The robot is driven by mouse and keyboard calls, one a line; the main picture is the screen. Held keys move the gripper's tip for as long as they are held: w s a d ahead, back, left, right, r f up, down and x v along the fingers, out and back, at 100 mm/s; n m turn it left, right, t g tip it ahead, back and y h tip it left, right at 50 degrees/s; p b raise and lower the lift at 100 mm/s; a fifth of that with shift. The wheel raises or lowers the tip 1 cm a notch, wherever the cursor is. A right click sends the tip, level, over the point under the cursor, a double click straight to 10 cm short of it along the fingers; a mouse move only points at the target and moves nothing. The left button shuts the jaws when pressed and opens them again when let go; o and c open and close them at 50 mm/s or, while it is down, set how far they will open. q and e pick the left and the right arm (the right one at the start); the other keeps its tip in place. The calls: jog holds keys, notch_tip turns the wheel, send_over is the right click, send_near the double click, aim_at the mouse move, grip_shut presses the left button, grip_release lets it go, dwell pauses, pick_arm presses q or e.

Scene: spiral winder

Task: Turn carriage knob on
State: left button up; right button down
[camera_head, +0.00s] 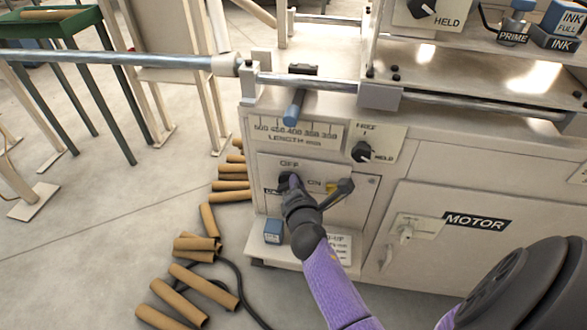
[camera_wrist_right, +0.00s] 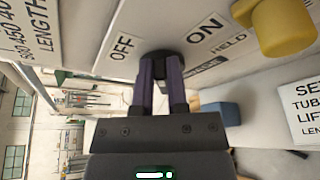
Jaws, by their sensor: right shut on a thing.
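A black knob (camera_head: 286,177) sits on the cream panel at the machine's front, between an OFF label (camera_head: 290,163) above and an ON label (camera_head: 315,182) to its right. My right gripper (camera_head: 293,184) comes up from below and is shut on this knob. In the right wrist view the two purple fingers (camera_wrist_right: 160,80) close around the dark knob (camera_wrist_right: 158,56). The OFF and ON labels show beside it. The fingers hide much of the knob, so I cannot tell which way it points. The dark name plate beside it is partly covered. My left gripper is not in view.
A HELD knob (camera_head: 362,151) is above. A blue box (camera_head: 273,231) sits below. Several cardboard tubes (camera_head: 188,287) lie on the floor at left.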

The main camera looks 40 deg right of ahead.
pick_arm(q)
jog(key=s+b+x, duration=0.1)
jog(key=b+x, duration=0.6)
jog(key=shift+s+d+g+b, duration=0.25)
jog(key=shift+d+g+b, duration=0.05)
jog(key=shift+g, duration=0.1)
pick_arm(e)
jog(key=shift+s+d+f+m+t, duration=0.1)
jog(key=shift+f+m+t, duration=0.35)
jog(key=shift+m, duration=0.7)
jog(key=shift+s+d+f+m+t, duration=0.1)
jog(key=shift+f+m+t, duration=0.2)
jog(key=shift+m+t, duration=0.55)
jog(key=shift+s+d+f+m+t, duration=0.1)
jog(key=shift+f+m+t, duration=0.25)
jog(key=shift+m, duration=1.05)
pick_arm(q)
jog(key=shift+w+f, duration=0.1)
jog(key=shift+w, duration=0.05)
pick_arm(e)
jog(key=c, duration=0.6)
grip_release()
jog(key=shift+w, duration=0.1)
jog(key=shift+c, duration=0.2)
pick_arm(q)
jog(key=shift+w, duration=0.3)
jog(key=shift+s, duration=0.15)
